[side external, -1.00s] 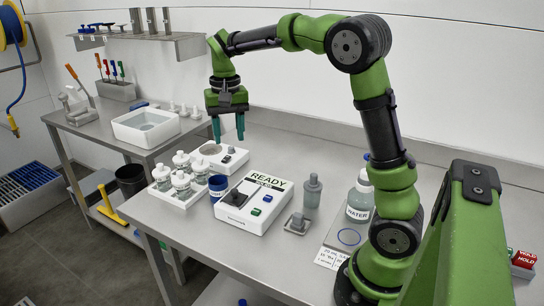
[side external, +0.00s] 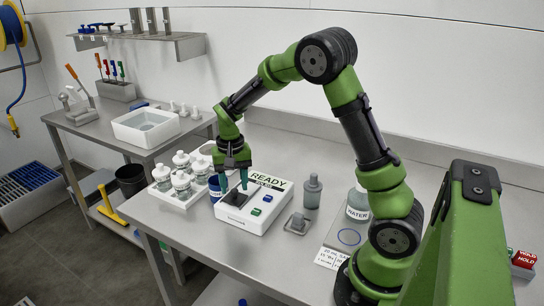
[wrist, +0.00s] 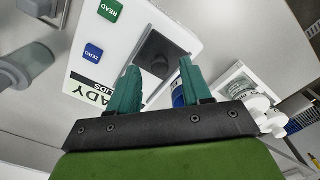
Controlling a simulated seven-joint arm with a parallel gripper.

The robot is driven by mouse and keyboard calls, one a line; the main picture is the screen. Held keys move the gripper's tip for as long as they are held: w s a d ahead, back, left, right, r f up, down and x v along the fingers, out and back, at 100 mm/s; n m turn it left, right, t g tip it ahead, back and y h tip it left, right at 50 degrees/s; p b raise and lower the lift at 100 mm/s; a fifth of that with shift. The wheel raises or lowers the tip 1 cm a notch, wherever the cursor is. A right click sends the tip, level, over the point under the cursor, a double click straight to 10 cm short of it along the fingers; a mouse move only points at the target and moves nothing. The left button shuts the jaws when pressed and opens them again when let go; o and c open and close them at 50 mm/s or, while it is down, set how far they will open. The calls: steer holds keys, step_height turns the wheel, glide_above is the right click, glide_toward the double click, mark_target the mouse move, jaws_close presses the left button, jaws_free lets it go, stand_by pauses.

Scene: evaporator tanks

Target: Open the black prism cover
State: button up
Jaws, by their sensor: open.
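The black prism cover (wrist: 158,50) is a dark square piece on the white READY instrument (side external: 262,215). It shows in the side view (side external: 235,198) on the left part of the instrument's top, partly behind my fingers. I cannot tell whether it is raised. My gripper (side external: 233,188) is open, pointing down, with its teal fingers low over the cover. In the wrist view the fingertips (wrist: 159,64) appear on either side of the cover, with nothing held between them. Whether they touch it is not clear.
A green READ button (wrist: 110,9) and a blue ZERO button (wrist: 93,52) sit beside the cover. A rack of white-capped bottles (side external: 181,180) and a blue-labelled jar (side external: 216,188) stand close left. A grey bottle (side external: 312,192) stands right.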

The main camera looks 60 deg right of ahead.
steer(key=shift+f, duration=0.6)
jaws_close()
